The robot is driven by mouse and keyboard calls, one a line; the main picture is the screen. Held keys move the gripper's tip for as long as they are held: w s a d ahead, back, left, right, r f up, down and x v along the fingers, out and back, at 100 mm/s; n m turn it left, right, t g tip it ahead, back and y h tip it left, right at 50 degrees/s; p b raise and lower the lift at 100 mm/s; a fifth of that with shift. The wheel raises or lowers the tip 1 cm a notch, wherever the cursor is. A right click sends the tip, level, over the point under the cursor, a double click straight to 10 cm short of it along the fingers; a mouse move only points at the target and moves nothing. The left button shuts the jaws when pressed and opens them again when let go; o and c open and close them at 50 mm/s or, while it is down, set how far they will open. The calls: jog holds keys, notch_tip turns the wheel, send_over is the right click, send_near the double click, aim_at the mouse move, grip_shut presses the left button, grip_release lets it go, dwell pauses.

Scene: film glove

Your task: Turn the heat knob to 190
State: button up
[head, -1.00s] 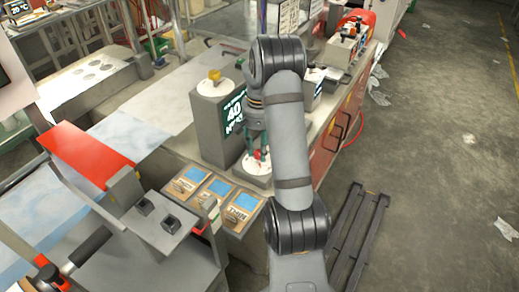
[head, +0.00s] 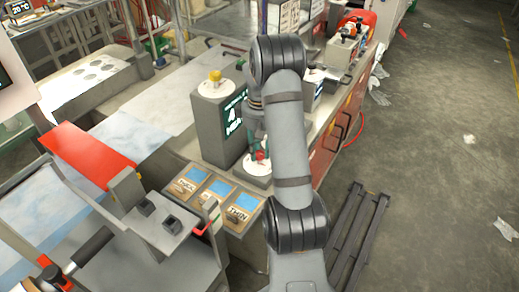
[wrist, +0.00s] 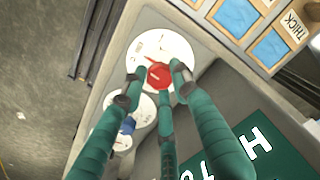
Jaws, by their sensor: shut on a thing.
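A red knob (wrist: 158,76) sits on a white round dial (wrist: 176,42) in the wrist view, on top of a grey housing. My gripper (wrist: 156,84) has green fingers with grey tips, closed around the red knob. In the head view the gripper (head: 256,148) is at the low dial (head: 254,168), partly hidden behind my arm. The dial's scale marks are too small to read. A dark display with large light characters (head: 233,118) faces the dial; a "4" shows, and my arm covers its right part.
A second white dial with a blue knob (wrist: 127,125) lies beside the red one, close to a finger. A yellow knob (head: 215,75) tops the tall grey box (head: 212,130). Wooden sample panels with blue windows (head: 218,190) lie in front.

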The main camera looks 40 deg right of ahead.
aim_at(259, 153)
jog(key=shift+w+r+n, duration=0.1)
jog(key=shift+w+n, duration=0.05)
jog(key=shift+n, duration=0.15)
jog(key=o, duration=1.1)
jog(key=shift+o, duration=0.2)
notch_tip(259, 153, up, 12)
dwell(0.5)
notch_tip(259, 153, down, 12)
jog(key=shift+f, duration=0.1)
dwell(0.3)
